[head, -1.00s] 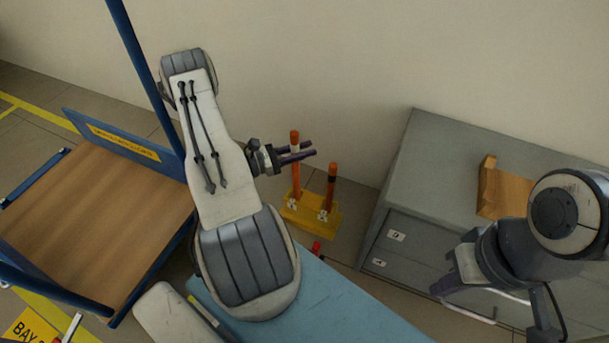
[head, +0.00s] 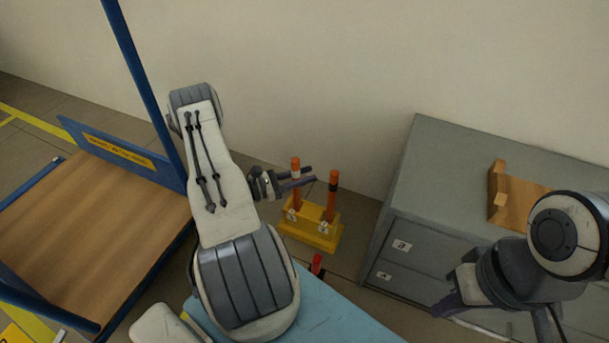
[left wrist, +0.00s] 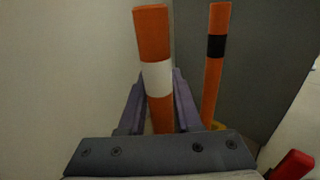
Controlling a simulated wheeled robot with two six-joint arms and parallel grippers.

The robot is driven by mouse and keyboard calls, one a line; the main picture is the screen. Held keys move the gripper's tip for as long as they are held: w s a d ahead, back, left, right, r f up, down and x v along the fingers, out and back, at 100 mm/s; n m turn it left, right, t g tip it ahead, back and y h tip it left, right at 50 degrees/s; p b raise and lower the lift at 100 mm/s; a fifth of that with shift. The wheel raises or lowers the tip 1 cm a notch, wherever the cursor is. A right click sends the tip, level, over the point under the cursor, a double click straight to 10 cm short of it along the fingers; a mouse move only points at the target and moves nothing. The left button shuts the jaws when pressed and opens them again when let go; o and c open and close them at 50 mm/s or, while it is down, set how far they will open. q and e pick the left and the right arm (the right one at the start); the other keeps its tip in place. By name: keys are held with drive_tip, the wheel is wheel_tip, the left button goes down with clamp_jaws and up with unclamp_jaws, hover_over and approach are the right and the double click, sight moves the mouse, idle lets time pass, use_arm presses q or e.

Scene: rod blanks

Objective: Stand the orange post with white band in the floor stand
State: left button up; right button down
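The orange post with white band (head: 296,166) stands upright in the left part of the yellow floor stand (head: 322,241), its foot down at the stand's top. My left gripper (head: 306,177) is around the post, one finger on each side, just below the band. In the left wrist view the post (left wrist: 157,78) rises between the two purple fingers, with a narrow gap beside it, so the gripper looks slightly open. My right gripper (head: 450,302) is at the lower right in front of the cabinet; its finger spacing is unclear.
An orange post with black band (head: 333,197) stands in the stand's right part. A red-topped item (head: 317,263) is in front, beside a blue surface (head: 335,315). A grey cabinet (head: 437,245) bearing a wooden holder (head: 515,202) stands right; a wooden-decked cart (head: 90,225) is left.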

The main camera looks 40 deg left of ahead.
use_arm(q)
drive_tip(key=shift+o, duration=1.2)
drive_tip(key=p+v, duration=0.4)
drive_tip(key=v, duration=0.8)
drive_tip(key=shift+r, duration=0.15)
